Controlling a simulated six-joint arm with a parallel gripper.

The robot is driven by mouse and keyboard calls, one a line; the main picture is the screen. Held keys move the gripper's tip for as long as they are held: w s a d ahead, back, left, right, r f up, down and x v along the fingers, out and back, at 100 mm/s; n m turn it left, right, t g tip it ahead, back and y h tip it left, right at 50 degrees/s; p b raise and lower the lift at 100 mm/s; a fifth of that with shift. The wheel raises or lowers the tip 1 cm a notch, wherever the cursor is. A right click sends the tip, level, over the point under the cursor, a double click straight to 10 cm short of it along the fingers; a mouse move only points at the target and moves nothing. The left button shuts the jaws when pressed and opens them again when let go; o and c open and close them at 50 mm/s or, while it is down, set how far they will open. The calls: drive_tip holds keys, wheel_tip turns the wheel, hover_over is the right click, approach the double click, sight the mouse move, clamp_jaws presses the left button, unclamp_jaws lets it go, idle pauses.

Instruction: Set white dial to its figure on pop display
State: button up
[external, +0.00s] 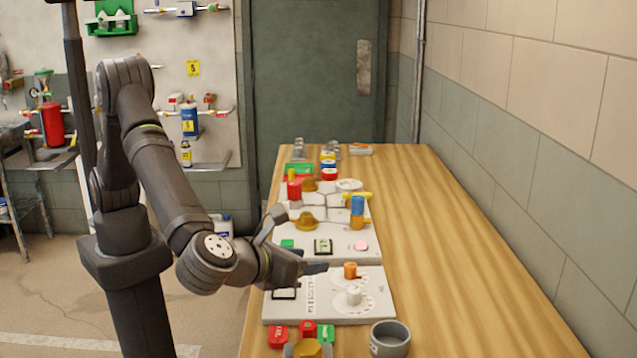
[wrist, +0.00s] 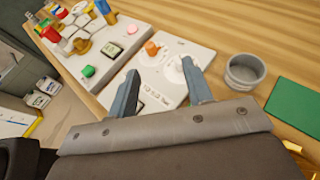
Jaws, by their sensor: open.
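The white dial (external: 354,295) stands on a light grey panel (external: 318,311) at the near part of the wooden table. In the wrist view the white dial (wrist: 187,62) shows partly behind the right finger. An orange dial (external: 351,271) sits just beyond it on the same panel; it also shows in the wrist view (wrist: 151,48). A small dark-framed display (external: 285,293) lies on the panel's left side, too small to read. My gripper (external: 318,268) is open and empty above the panel's far left part, apart from both dials.
A second panel (external: 340,247) behind carries a green button, a pink button, a display and several coloured valves. A grey cup (external: 390,338) stands at the near right. Red and green blocks (external: 308,331) are at the near edge. The table's right side is clear.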

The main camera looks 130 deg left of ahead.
sight(354, 290)
drive_tip(key=shift+s+d+r, duration=0.1)
drive_tip(key=shift+d+r, duration=0.05)
drive_tip(key=shift+d, duration=0.1)
drive_tip(key=s+f+m+t+h, duration=0.1)
drive_tip(key=s+m+t, duration=0.1)
drive_tip(key=m+t, duration=0.1)
drive_tip(key=s+f+m+t+h, duration=0.1)
drive_tip(key=s+f+m+t, duration=0.1)
drive_tip(key=s+m+t, duration=0.1)
drive_tip(key=s+f+m+t+h, duration=0.1)
drive_tip(key=s+m+t, duration=0.2)
drive_tip(key=shift+f+h, duration=0.35)
drive_tip(key=shift+h, duration=0.05)
drive_tip(key=x, duration=1.7)
drive_tip(key=shift+w+d, duration=0.1)
drive_tip(key=shift+w, duration=0.2)
drive_tip(key=c, duration=1)
